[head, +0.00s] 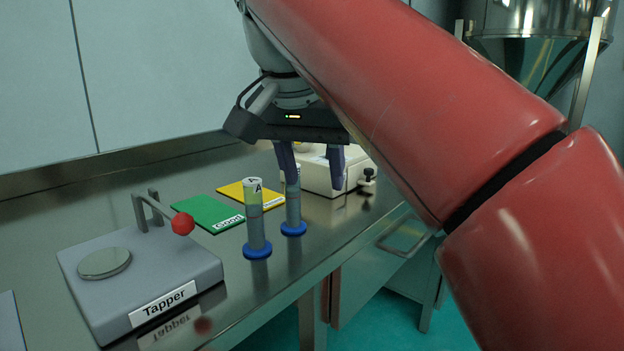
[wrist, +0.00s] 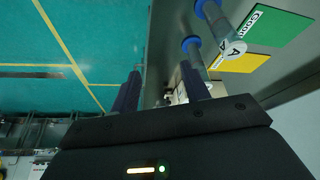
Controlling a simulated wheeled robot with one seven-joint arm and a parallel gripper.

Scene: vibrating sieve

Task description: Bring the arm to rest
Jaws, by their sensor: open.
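My gripper (head: 315,165) is open and empty in the head view, its two dark fingers pointing down above the back part of the steel bench (head: 40,217). In the wrist view the fingers of my gripper (wrist: 160,90) stand apart with nothing between them. A cylinder marked A (head: 255,222) stands upright on a blue base on the bench. A second cylinder (head: 293,210) with a blue base stands just behind it, its top partly hidden by the left finger. Both cylinders also show in the wrist view.
A grey Tapper device (head: 140,275) with a red-knobbed lever stands at the front left. A green Good mat (head: 205,212) and a yellow mat (head: 240,190) lie behind the cylinders. A white device (head: 318,172) stands behind my gripper. A metal hopper (head: 535,35) is at the back right.

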